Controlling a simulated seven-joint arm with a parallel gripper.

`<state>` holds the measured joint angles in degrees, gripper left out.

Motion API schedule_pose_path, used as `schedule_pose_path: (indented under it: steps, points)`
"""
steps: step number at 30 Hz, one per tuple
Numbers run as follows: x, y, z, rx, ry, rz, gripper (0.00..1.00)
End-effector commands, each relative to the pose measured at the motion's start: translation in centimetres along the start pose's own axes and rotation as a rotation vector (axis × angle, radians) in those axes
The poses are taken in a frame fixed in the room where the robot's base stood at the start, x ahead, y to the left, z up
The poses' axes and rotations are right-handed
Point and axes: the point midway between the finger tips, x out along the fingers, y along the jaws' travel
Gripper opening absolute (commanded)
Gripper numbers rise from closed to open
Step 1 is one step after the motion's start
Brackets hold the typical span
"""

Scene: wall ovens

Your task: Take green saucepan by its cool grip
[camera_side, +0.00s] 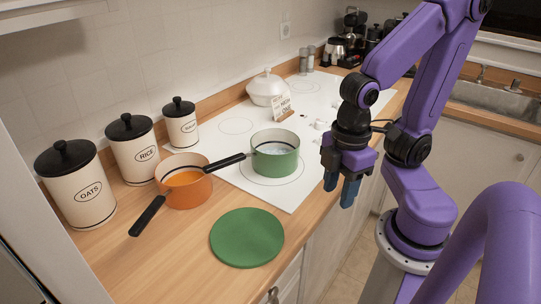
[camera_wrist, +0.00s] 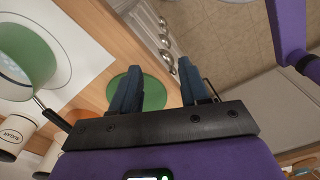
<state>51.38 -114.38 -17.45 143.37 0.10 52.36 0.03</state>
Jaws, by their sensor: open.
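The green saucepan (camera_side: 275,160) stands upright on the white hob, with something pale inside. Its dark grip (camera_side: 226,162) points left, its end close to the orange saucepan's rim. In the wrist view the green saucepan (camera_wrist: 27,55) is at the upper left, partly cut off, and its dark grip (camera_wrist: 52,116) runs down to the right, partly hidden by my gripper's body. My gripper (camera_side: 340,186) is open and empty, pointing down, to the right of the saucepan beyond the counter's front edge. Its two blue fingers (camera_wrist: 157,82) are apart in the wrist view.
An orange saucepan (camera_side: 184,184) with orange contents stands on the wood counter, its dark handle toward the front. A flat green disc (camera_side: 247,237) lies nearer the edge. Canisters (camera_side: 78,190) line the wall. A small card (camera_side: 282,106) and a white lidded pot (camera_side: 266,87) are behind the saucepan.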

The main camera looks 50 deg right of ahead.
Motion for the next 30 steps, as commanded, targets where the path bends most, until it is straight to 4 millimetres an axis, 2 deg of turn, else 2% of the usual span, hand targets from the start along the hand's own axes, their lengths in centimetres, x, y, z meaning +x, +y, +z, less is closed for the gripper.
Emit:
schedule_pose_path:
  steps: [9, 14, 20, 30]
  points:
    - [0.0, 0.0, -0.1, 0.000, 0.000, 0.000, 0.55]
    - [-0.5, 1.0, -1.4, -0.008, -0.001, 0.001, 0.55]
    - [-2.1, 4.6, -5.4, -0.042, -0.006, 0.005, 0.55]
    - [-4.7, 12.7, -11.1, -0.115, -0.017, 0.006, 0.55]
